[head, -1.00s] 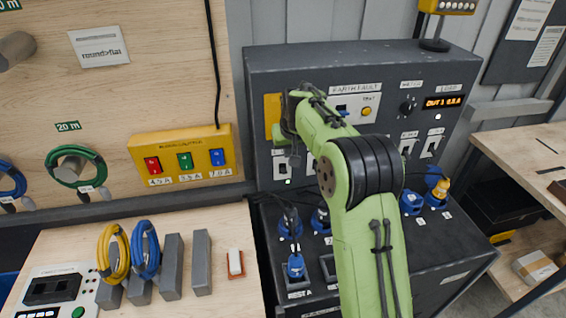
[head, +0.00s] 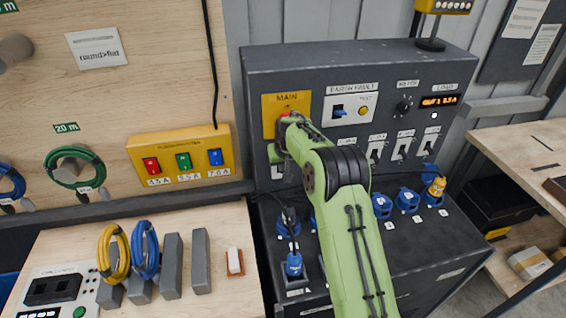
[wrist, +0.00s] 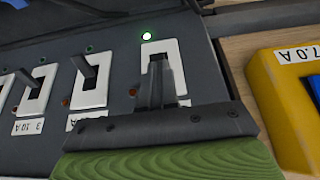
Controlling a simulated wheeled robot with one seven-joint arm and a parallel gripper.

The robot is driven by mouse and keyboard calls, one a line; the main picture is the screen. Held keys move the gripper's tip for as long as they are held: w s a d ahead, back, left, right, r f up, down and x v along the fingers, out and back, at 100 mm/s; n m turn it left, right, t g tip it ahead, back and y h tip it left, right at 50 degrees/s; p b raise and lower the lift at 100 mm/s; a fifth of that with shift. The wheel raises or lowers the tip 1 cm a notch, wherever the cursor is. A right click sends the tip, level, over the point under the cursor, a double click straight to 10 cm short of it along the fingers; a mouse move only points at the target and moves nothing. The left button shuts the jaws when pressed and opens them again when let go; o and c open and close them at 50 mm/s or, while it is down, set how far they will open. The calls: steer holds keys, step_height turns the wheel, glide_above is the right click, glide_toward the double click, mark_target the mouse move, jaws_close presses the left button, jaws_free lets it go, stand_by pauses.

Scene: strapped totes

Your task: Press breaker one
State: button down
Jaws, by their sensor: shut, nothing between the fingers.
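The dark power panel (head: 360,85) carries a row of breaker switches on white plates. In the wrist view, which looks upside down, the breaker plate at the end of the row (wrist: 178,58) is beneath my gripper (wrist: 158,70). This seems to be breaker one, at the left end in the head view. My gripper's fingers are shut and empty, with their tips over this plate; whether they touch its lever cannot be told, as they hide it. A green lamp (wrist: 146,36) is lit beside the plate. In the head view my gripper (head: 282,152) is partly hidden by my arm.
Neighbouring breaker levers (wrist: 88,72) stand close beside my gripper. The yellow box (wrist: 285,95) with red, green and blue switches is to the panel's left in the head view. Blue sockets with plugs (head: 408,200) sit on the ledge below.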

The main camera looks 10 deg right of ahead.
steer(key=b, duration=0.2)
steer(key=shift+s+f+t+b, duration=0.2)
steer(key=shift+f+t+b, duration=0.05)
steer(key=shift+t+b, duration=0.05)
steer(key=b, duration=0.2)
steer(key=t+b, duration=0.1)
steer(key=b, duration=0.2)
steer(key=shift+s+f+t+b, duration=0.25)
steer(key=shift+f+t+b, duration=0.05)
steer(key=shift+f, duration=0.1)
steer(key=t+b, duration=0.2)
steer(key=b, duration=0.5)
steer(key=s+t+b, duration=0.1)
steer(key=t+b, duration=0.1)
steer(key=b, duration=0.5)
steer(key=shift+s+f, duration=0.15)
steer(key=shift+f, duration=0.05)
